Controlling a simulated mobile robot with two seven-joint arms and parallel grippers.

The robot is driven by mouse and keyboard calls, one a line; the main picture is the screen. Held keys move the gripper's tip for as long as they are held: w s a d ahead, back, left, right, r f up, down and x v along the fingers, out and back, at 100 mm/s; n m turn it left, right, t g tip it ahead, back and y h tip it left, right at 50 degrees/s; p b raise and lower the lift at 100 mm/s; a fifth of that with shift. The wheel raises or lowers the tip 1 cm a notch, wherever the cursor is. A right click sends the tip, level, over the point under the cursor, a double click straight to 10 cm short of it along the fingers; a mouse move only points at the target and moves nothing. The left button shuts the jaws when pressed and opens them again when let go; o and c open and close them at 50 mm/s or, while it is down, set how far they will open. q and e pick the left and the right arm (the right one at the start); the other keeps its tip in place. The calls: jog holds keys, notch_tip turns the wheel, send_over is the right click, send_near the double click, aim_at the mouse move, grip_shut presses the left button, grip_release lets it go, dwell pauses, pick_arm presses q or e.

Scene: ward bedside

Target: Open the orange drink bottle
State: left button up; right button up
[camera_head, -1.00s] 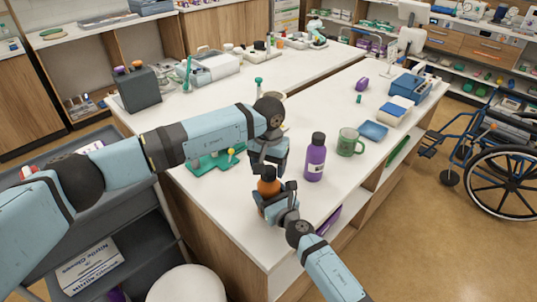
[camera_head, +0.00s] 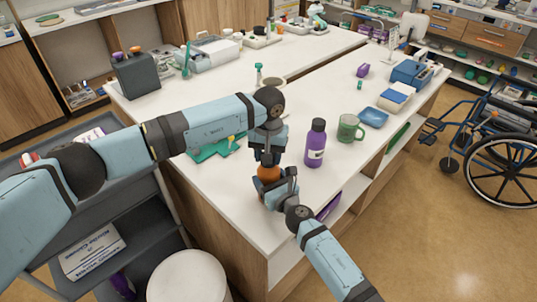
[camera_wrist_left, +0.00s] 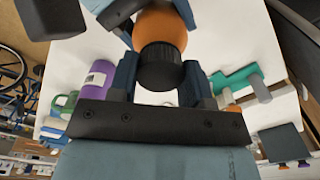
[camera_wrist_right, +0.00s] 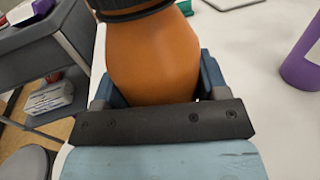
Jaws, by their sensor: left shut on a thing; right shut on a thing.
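The orange drink bottle (camera_head: 268,173) stands upright at the near edge of the white counter, mostly hidden by my grippers in the head view. My right gripper (camera_head: 270,187) is shut around its body; the right wrist view shows the orange body (camera_wrist_right: 152,55) between the fingers. My left gripper (camera_head: 266,156) comes down from above and is shut on the black cap (camera_wrist_left: 160,68), which the left wrist view shows between its fingers. The cap looks seated on the bottle in that view.
A purple bottle (camera_head: 315,145) stands just right of my grippers, with a green mug (camera_head: 350,129) and blue tray (camera_head: 373,118) beyond. A green stand (camera_head: 215,150) lies to the left. The counter's front edge (camera_head: 270,256) is close.

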pick_arm(q)
jog(key=n, duration=0.8)
jog(key=shift+n, duration=0.3)
jog(key=n, duration=1)
jog(key=shift+n, duration=0.4)
jog(key=n, duration=0.4)
jog(key=shift+r, duration=0.1)
jog(key=n, duration=0.6)
jog(key=shift+n, duration=0.3)
jog(key=n, duration=1)
jog(key=shift+n, duration=0.4)
jog(key=n, duration=1.1)
jog(key=shift+r, duration=0.25)
jog(key=shift+r, duration=0.95)
